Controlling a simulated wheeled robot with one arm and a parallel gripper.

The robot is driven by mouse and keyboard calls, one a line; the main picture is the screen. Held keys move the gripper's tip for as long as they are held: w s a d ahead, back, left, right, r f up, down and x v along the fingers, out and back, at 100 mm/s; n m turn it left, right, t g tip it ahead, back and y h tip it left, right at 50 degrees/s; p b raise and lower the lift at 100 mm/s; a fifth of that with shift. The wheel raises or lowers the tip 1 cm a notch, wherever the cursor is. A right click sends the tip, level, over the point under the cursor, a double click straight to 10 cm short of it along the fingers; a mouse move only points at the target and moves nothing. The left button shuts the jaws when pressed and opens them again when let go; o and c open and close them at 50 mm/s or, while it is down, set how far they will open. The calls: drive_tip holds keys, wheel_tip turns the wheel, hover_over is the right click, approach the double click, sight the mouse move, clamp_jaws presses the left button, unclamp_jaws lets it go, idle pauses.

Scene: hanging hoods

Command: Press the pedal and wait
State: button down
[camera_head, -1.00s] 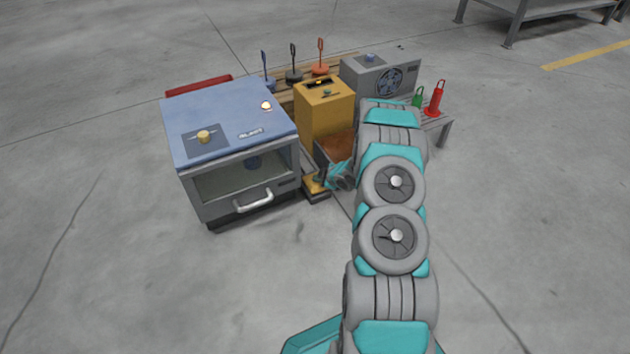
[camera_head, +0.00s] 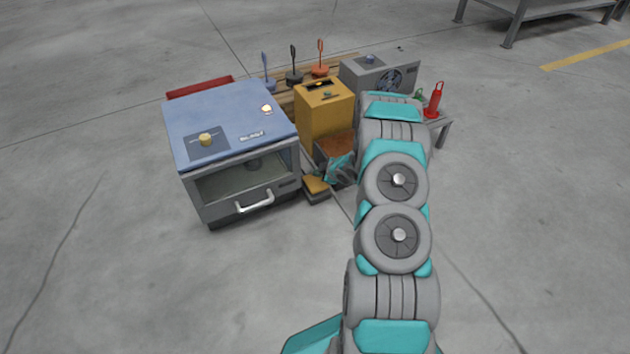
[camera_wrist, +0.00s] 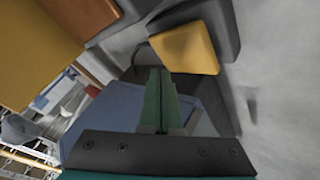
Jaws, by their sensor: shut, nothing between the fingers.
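The pedal (camera_head: 317,186) is a yellow pad on a dark base, on the floor at the right of the blue-topped cabinet (camera_head: 225,115). It also shows at the top of the wrist view (camera_wrist: 187,48). My gripper (camera_head: 338,168) is up and right of the pedal in the head view, and the yellow pad is uncovered there. In the wrist view, my gripper's green fingers (camera_wrist: 158,75) are shut together and empty, with their tips beside the pad's left edge. The cabinet has a window, a front handle, a yellow knob and a pale round lamp (camera_head: 267,109).
A yellow box (camera_head: 324,108) stands behind the pedal, with a brown-topped bin (camera_head: 336,147) in front of it. A grey fan unit (camera_head: 365,72) and a red cone-shaped thing (camera_head: 434,101) are at the back right. The floor in front is clear.

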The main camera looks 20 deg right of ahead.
drive_tip(key=shift+r+p, duration=0.95)
drive_tip(key=shift+r, duration=0.85)
drive_tip(key=shift+r, duration=0.15)
wheel_tip(320, 180, up, 8)
drive_tip(key=m+g+h+p, duration=0.1)
drive_tip(key=m+h, duration=0.1)
hover_over(318, 183)
drive_tip(key=d, duration=0.1)
drive_tip(key=s+a+r+m+g+h+p, duration=0.1)
drive_tip(key=s+r+m+g+h, duration=0.1)
drive_tip(key=s+r, duration=0.55)
drive_tip(key=s+a+r+m+g+h+p, duration=0.15)
drive_tip(key=s+r, duration=0.25)
drive_tip(key=r, duration=0.7)
drive_tip(key=s+a+r+m+g+y+p, duration=0.1)
drive_tip(key=s+a+r, duration=0.4)
drive_tip(key=s, duration=0.8)
drive_tip(key=s+a+r+m+g+y+p, duration=0.1)
drive_tip(key=s+a+r+m+g, duration=0.2)
drive_tip(key=s, duration=1)
drive_tip(key=s+a+r+m+g+y+p, duration=0.1)
drive_tip(key=s+a+r+m+g+p, duration=0.1)
drive_tip(key=s+a+r, duration=0.6)
drive_tip(key=s+a, duration=0.3)
drive_tip(key=s, duration=0.2)
drive_tip(key=shift+s+a, duration=0.15)
drive_tip(key=shift+a, duration=0.2)
drive_tip(key=shift+r, duration=0.1)
